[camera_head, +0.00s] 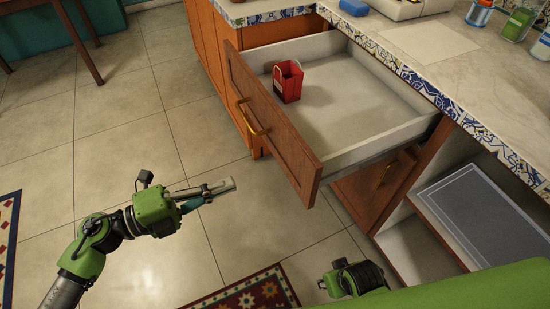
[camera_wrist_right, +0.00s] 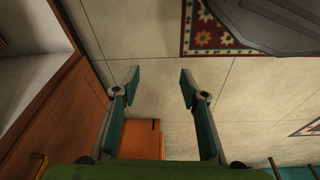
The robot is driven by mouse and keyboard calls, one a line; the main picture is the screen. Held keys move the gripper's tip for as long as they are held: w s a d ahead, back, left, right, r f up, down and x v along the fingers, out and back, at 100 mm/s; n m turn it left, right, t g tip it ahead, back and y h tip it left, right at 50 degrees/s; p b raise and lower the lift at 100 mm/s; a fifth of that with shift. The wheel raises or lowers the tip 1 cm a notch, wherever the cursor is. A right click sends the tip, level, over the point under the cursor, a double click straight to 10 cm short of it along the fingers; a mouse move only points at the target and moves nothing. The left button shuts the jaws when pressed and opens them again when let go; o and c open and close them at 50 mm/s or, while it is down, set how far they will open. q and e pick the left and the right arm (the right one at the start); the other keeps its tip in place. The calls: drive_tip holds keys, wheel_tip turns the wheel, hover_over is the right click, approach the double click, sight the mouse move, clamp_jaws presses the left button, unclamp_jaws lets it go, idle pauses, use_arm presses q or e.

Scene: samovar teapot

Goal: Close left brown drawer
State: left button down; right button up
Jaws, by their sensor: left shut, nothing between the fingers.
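The brown drawer (camera_head: 268,122) is pulled far out from under the counter in the head view, with a brass handle (camera_head: 250,118) on its front. A small red bag-like container (camera_head: 288,84) stands inside it. My left gripper (camera_head: 228,186) is shut and empty, over the floor in front of the drawer and apart from it. My right wrist shows at the bottom of the head view, but its fingers are hidden there. In the right wrist view my right gripper (camera_wrist_right: 158,78) is open, with nothing between its fingers, above the floor.
A marble counter (camera_head: 470,75) with a patterned tile edge runs above the drawer. Below it are a brown cabinet front (camera_head: 378,185) and an open shelf (camera_head: 475,215). A patterned rug (camera_head: 250,292) lies at the bottom. The tiled floor at left is mostly clear.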

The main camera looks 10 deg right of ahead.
sight(291, 160)
use_arm(q)
drive_tip(key=x, duration=1.2)
drive_tip(key=shift+d+r, duration=0.1)
drive_tip(key=shift+d, duration=0.05)
drive_tip(key=shift+w+d, duration=0.2)
drive_tip(key=shift+d, duration=0.3)
use_arm(e)
drive_tip(key=shift+s+f, duration=0.1)
drive_tip(key=shift+f, duration=0.2)
